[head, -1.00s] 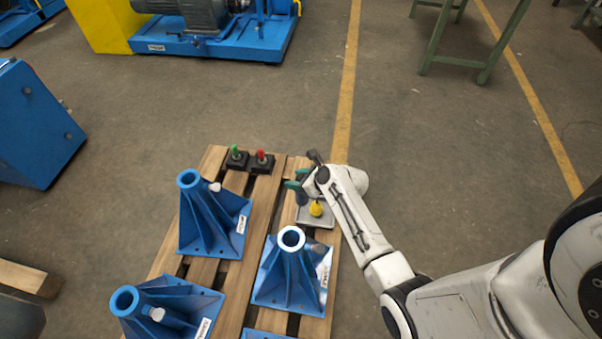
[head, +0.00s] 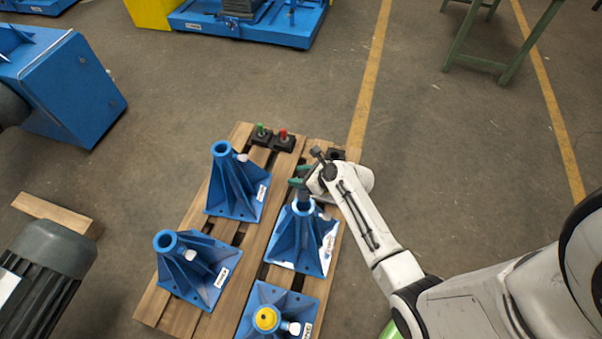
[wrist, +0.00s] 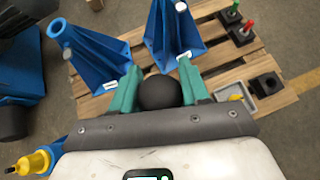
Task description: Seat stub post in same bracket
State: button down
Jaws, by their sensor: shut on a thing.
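My gripper (head: 302,183) has green fingers and is shut on the dark stub post (head: 304,196). In the wrist view the post shows as a round black top (wrist: 160,92) between the fingers (wrist: 158,88). In the head view the post is upright at the collar of a blue ribbed bracket (head: 300,245) on the pallet's right side. Its lower end meets the collar in the picture; I cannot tell whether it is inside the bore or just above. In the wrist view my gripper hides this bracket's collar.
Two blue brackets (head: 232,185) (head: 195,270) stand on the pallet's left. A near bracket (head: 290,300) has a yellow piece (head: 266,318) on top. Green (head: 261,130) and red (head: 283,134) knobbed blocks sit at the far edge. A grey tray (wrist: 238,92) lies beyond my gripper.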

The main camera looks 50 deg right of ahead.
jog(key=shift+w+r+p, duration=0.1)
jog(key=shift+r+p, duration=0.15)
jog(key=shift+p, duration=0.2)
jog(key=shift+d+f+b, duration=0.1)
jog(key=shift+f+b, duration=2.05)
jog(key=shift+f, duration=0.85)
jog(key=shift+p, duration=0.8)
